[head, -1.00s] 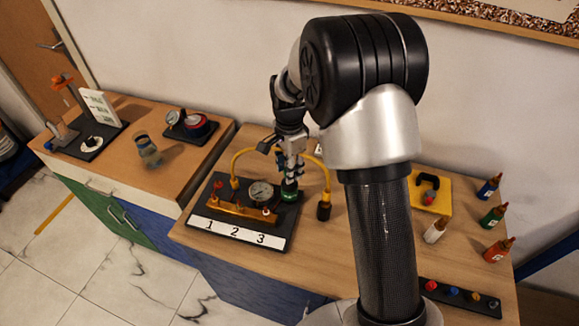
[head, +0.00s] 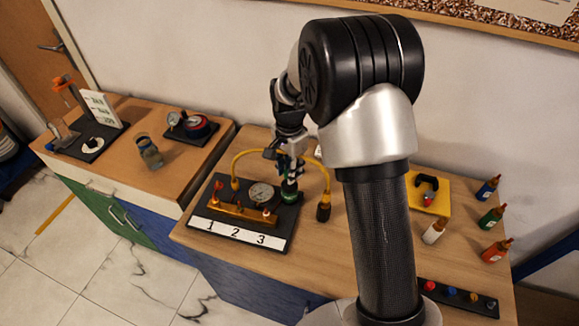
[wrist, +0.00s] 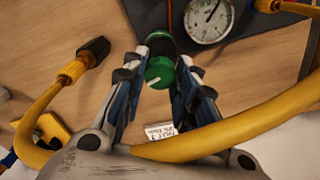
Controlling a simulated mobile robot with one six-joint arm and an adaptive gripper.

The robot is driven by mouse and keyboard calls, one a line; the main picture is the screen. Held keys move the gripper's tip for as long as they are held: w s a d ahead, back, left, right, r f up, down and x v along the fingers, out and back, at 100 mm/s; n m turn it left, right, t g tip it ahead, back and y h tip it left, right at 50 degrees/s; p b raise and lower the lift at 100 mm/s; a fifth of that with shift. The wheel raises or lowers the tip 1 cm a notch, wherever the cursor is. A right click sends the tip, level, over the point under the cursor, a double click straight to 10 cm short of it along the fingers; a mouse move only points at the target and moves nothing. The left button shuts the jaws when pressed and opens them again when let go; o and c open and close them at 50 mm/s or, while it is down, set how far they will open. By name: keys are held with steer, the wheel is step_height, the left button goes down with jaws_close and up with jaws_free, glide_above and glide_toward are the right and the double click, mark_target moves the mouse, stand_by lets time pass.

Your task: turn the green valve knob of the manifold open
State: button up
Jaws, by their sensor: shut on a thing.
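The green valve knob (wrist: 159,72) sits between the fingertips of my gripper (wrist: 166,62) in the wrist view, with a white mark on its face. My gripper is shut on it. In the head view the knob (head: 289,195) shows under my gripper (head: 288,184), at the right end of the manifold (head: 238,209). The manifold is a brass bar on a black board with a white strip numbered 1, 2, 3. A round gauge (head: 261,193) stands on it, and also shows in the wrist view (wrist: 208,17).
A yellow hose (head: 326,172) arches around my gripper and crosses close to it in the wrist view (wrist: 235,125). Its dark end fitting (head: 323,212) stands right of the board. Bottles (head: 491,216) and a yellow block (head: 424,194) stand farther right.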

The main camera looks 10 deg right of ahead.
steer(key=n+p, duration=0.1)
steer(key=n, duration=0.3)
steer(key=shift+r+n, duration=0.1)
steer(key=shift+n, duration=0.2)
steer(key=n+p, duration=0.1)
steer(key=n, duration=0.2)
steer(key=shift+n, duration=0.3)
steer(key=n+p, duration=0.1)
steer(key=n, duration=0.2)
steer(key=shift+n, duration=2.1)
steer(key=o, duration=1.1)
